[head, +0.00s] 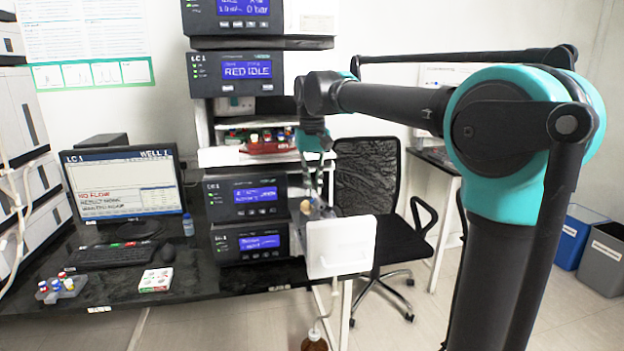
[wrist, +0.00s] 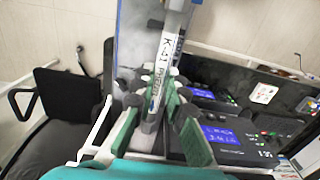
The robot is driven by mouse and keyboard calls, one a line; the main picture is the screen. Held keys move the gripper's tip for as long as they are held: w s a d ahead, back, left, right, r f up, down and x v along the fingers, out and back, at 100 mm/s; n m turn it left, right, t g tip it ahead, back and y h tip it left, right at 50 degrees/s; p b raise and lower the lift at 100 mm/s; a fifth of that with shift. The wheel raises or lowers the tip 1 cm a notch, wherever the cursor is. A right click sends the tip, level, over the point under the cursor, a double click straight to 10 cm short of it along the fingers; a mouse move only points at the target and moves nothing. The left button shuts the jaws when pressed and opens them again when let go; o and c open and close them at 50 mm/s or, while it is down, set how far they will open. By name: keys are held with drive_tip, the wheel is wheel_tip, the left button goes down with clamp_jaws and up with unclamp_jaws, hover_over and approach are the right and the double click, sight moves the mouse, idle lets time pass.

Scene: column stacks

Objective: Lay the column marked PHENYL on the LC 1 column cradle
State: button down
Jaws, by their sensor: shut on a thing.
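A slim metal column (wrist: 174,40) with a white label runs up the middle of the wrist view. My gripper (wrist: 158,122), with green finger pads, is shut on this column. Grey rounded clip-like shapes (wrist: 131,88) lie close behind the column, in line with the cradle; I cannot tell whether the column touches them. In the head view my gripper (head: 318,186) is at the right side of the LC 1 stack, above a white panel (head: 340,246). The column is hardly visible there.
The LC 1 modules (head: 246,198) stand left of my gripper. A shelf with coloured caps and a red item (head: 268,147) is above them. A chair (head: 368,178) is behind right. A bottle (head: 314,341) stands low under the panel. The monitor (head: 122,186) stands left on the bench.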

drive_tip(key=shift+f, duration=4.1)
drive_tip(key=c, duration=1.5)
unclamp_jaws()
drive_tip(key=shift+o, duration=0.2)
drive_tip(key=shift+r, duration=0.1)
